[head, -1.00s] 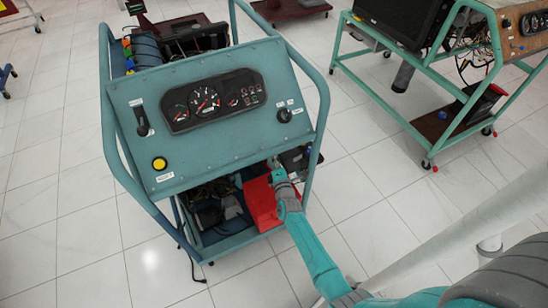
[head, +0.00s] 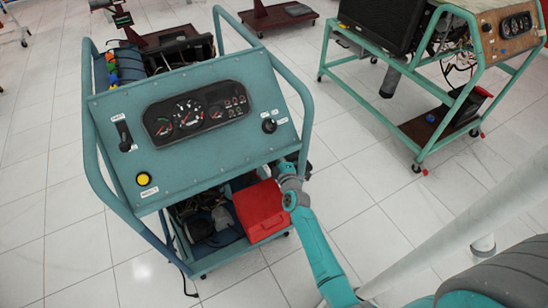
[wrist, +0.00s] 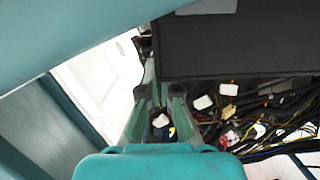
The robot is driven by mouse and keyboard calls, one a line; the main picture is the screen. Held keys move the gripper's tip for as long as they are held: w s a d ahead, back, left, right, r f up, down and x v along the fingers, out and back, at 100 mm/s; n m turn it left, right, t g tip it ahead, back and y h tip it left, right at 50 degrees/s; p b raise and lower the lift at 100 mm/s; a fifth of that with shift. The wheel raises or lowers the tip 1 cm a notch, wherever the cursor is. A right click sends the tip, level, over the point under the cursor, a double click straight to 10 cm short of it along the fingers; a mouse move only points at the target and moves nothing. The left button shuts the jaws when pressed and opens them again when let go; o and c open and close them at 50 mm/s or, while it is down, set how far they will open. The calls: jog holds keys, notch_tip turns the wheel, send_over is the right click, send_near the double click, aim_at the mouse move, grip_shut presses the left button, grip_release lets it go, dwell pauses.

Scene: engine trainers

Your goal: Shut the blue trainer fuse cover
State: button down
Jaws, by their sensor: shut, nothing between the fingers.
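The blue trainer (head: 190,160) is a blue-green tube frame with a sloped gauge panel, left of centre in the head view. My arm reaches to its right side, and my gripper is hidden there behind the frame. In the wrist view my gripper (wrist: 161,100) is shut and empty, pointing into the trainer beside wires. A large dark flat panel (wrist: 235,45) with a pale label stands just right of and beyond the fingers. It may be the fuse cover; I cannot tell this surely, nor how far open it is. No contact between fingers and panel is clear.
A red box (head: 260,208) sits low in the trainer, close to my arm. Loose wires and connectors (wrist: 250,125) lie below the dark panel. A blue-green tube crosses the wrist view's upper left. Another trainer (head: 440,90) stands at right, with open floor (head: 370,170) between.

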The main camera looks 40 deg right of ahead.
jog(key=shift+s+d+r+m, duration=0.1)
jog(key=shift+s+d+m, duration=0.05)
jog(key=shift+d+m, duration=0.25)
jog(key=shift+s+d+r+m, duration=0.15)
jog(key=shift+d+m, duration=0.15)
jog(key=shift+d, duration=0.3)
